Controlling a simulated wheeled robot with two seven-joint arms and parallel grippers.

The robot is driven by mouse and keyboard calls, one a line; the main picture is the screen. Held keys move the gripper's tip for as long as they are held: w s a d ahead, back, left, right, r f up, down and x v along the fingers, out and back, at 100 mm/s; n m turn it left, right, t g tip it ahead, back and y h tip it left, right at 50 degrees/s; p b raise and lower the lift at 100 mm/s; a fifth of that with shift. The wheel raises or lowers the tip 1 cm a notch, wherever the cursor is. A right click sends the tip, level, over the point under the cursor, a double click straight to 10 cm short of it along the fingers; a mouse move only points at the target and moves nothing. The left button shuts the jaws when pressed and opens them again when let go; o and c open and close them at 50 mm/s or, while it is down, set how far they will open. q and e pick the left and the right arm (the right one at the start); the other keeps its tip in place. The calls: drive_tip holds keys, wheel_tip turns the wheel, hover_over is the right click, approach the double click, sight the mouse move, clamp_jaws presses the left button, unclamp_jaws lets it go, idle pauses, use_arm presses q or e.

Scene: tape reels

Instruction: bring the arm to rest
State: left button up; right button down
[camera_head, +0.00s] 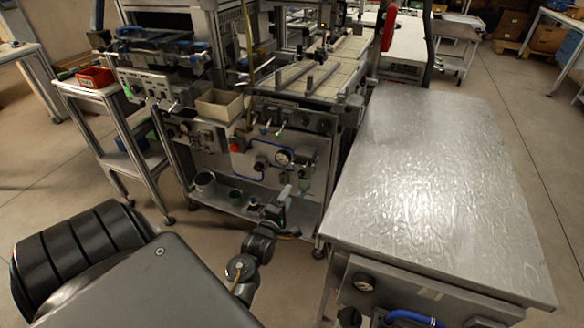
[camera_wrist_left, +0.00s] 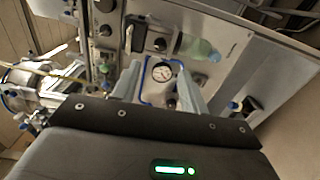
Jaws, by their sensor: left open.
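My left arm reaches from the bottom of the head view toward the front of the machine (camera_head: 215,150). Its gripper (camera_head: 286,194) is small and partly dark there, in front of the lower panel and away from the metal table. In the left wrist view, the two pale fingers of the left gripper (camera_wrist_left: 158,88) stand apart with nothing held between them. A pressure gauge (camera_wrist_left: 162,72) shows behind the gap, on the machine panel. I cannot tell the exact distance to the panel. My right gripper is in neither view.
A bare metal table (camera_head: 425,170) stands to the right. A cart with a red bin (camera_head: 95,77) stands to the left. A beige box (camera_head: 219,104) sits on the machine. Open floor shows at left and far right.

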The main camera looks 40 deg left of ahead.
use_arm(q)
drive_tip(key=shift+s+d, duration=0.2)
drive_tip(key=shift+s, duration=0.3)
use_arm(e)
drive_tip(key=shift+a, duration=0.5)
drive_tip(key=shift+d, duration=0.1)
